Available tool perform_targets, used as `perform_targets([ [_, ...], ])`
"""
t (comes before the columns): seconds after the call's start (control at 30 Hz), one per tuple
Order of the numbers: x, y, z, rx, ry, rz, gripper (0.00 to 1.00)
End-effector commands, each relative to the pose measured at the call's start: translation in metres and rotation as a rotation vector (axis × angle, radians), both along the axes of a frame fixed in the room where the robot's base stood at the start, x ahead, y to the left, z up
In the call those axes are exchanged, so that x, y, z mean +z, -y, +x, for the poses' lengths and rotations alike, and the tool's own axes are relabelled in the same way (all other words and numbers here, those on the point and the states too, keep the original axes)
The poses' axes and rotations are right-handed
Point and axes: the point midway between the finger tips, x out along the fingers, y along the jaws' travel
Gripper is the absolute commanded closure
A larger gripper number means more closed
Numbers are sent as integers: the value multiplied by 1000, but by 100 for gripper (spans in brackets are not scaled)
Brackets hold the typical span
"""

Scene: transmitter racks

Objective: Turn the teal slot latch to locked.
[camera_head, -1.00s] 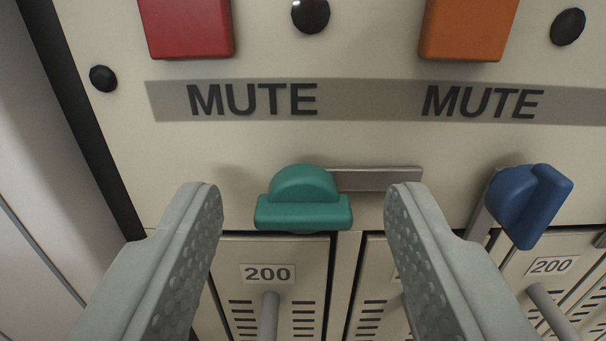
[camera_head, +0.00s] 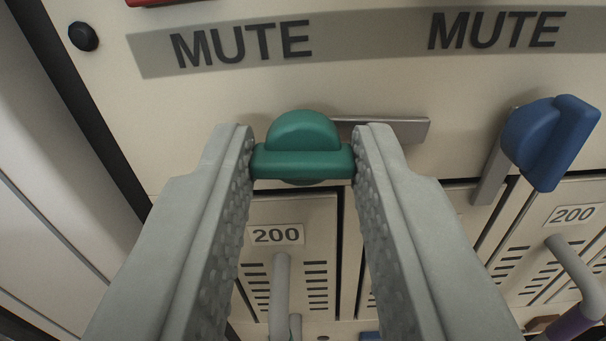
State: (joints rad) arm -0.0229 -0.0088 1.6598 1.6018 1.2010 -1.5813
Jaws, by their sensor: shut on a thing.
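The teal slot latch (camera_head: 302,140) sits on the cream panel just above a module marked 200. Its grip bar lies level, and a grey metal bar (camera_head: 395,130) reaches out from behind it to the right, also level. My gripper (camera_head: 303,160) is shut on the teal latch, one finger against each end of its grip bar. The parts of the latch behind the knob are hidden.
A blue latch (camera_head: 550,140) is to the right, tilted, with its metal bar slanting down. Slotted modules with handles (camera_head: 280,290) stand below. A MUTE label strip (camera_head: 350,45) runs above, and a black screw head (camera_head: 83,36) is at upper left.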

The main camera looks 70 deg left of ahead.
Motion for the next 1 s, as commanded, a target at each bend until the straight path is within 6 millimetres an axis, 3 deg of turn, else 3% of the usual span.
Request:
perform_targets([
  [1.0, 0, 0, 0, -1, -852, 310, 96],
])
